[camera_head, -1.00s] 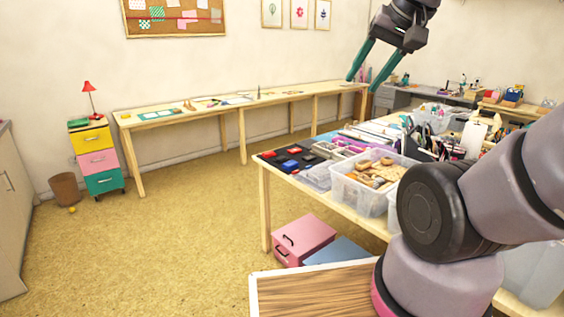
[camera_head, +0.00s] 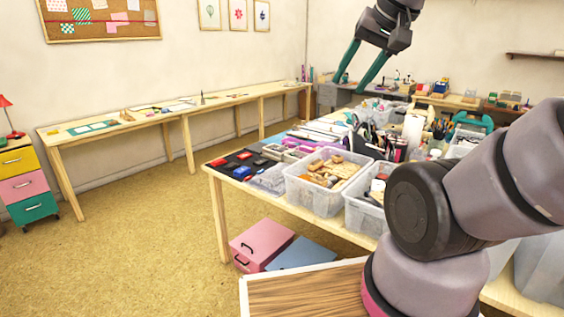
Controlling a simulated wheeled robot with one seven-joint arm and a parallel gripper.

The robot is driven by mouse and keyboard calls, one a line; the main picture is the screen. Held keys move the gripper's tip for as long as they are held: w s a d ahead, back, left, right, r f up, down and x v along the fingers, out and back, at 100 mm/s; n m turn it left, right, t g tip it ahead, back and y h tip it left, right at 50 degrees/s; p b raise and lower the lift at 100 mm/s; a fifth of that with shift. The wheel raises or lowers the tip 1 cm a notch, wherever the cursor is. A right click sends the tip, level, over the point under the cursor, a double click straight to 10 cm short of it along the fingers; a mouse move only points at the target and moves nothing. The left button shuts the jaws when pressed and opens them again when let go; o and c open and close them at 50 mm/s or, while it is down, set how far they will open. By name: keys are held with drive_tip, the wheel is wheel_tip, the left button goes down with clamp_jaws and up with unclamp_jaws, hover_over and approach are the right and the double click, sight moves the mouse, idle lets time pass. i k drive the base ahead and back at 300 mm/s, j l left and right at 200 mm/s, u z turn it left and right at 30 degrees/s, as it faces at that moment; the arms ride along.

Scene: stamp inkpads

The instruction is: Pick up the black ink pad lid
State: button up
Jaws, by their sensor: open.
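Small ink pads lie on a dark mat (camera_head: 228,172) at the near left corner of the cluttered table. I make out a red pad (camera_head: 219,162) and a blue one (camera_head: 241,172). Dark pieces lie among them, but the black ink pad lid is too small to tell apart from the dark mat. My gripper (camera_head: 350,85) is raised in the upper right, with its two teal fingers spread and empty. It appears high above the table, well away from the pads.
Clear plastic bins (camera_head: 322,196) stand right of the pads on the table (camera_head: 290,206). Pink drawers (camera_head: 262,240) stand on the floor below. A long wooden table (camera_head: 140,125) runs along the back wall. The carpet (camera_head: 130,240) at left is open.

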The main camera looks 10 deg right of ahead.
sight(262, 161)
drive_tip(key=i+j+z, duration=0.45)
drive_tip(key=j+z, duration=0.25)
drive_tip(key=i+j, duration=0.15)
drive_tip(key=j, duration=0.2)
drive_tip(key=i+j+z, duration=0.15)
drive_tip(key=j, duration=0.2)
drive_tip(key=i+j, duration=0.2)
drive_tip(key=j, duration=0.2)
drive_tip(key=i+j+z, duration=0.15)
drive_tip(key=j, duration=0.2)
drive_tip(key=i+j, duration=0.1)
drive_tip(key=j, duration=0.3)
drive_tip(key=i+j+z, duration=0.15)
drive_tip(key=j, duration=0.25)
drive_tip(key=i+j, duration=0.1)
drive_tip(key=j, duration=0.25)
drive_tip(key=i+j, duration=0.1)
drive_tip(key=j, duration=0.3)
drive_tip(key=i+j, duration=0.1)
drive_tip(key=j, duration=0.6)
drive_tip(key=i, duration=0.05)
